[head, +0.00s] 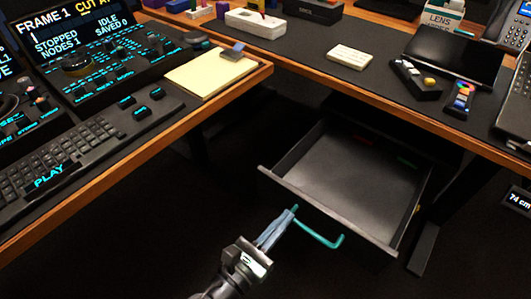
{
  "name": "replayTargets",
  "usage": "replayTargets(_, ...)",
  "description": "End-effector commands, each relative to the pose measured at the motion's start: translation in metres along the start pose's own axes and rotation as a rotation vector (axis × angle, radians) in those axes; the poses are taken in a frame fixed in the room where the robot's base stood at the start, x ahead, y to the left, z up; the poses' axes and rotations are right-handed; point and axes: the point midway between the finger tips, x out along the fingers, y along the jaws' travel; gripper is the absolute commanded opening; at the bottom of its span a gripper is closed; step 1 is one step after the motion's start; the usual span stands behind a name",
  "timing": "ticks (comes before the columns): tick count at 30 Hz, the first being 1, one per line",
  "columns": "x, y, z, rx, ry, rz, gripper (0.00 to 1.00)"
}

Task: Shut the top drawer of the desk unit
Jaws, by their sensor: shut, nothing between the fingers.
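The top drawer (345,180) of the desk unit stands pulled out under the desk at the right. Its dark front panel (370,232) faces me, and a teal bar handle (322,237) sticks out from it. My gripper (290,214) is shut and empty at the left end of the handle, in front of the drawer front. Its fingertips overlap the handle end in the picture; I cannot tell whether they touch it. The rest of the desk unit is mostly in shadow under the desk.
The desk edge (400,116) runs above the drawer. A keyboard and control panel (75,150) and a yellow notepad (205,73) lie on the left desk part. A dark desk leg (425,245) stands right of the drawer. The dark floor in front looks clear.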

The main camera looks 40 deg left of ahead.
Motion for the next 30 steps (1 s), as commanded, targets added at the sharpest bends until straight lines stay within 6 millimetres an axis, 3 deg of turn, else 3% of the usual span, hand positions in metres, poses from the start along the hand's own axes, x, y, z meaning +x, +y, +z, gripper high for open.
replayTargets(6,0.029,0.000,-0.001,0.001,-0.001,0.000,0.00)
replayTargets(23,0.038,0.000,0.000,0.001,0.000,0.000,0.00)
replayTargets(30,0.061,-0.001,0.000,0.002,0.000,-0.003,0.00)
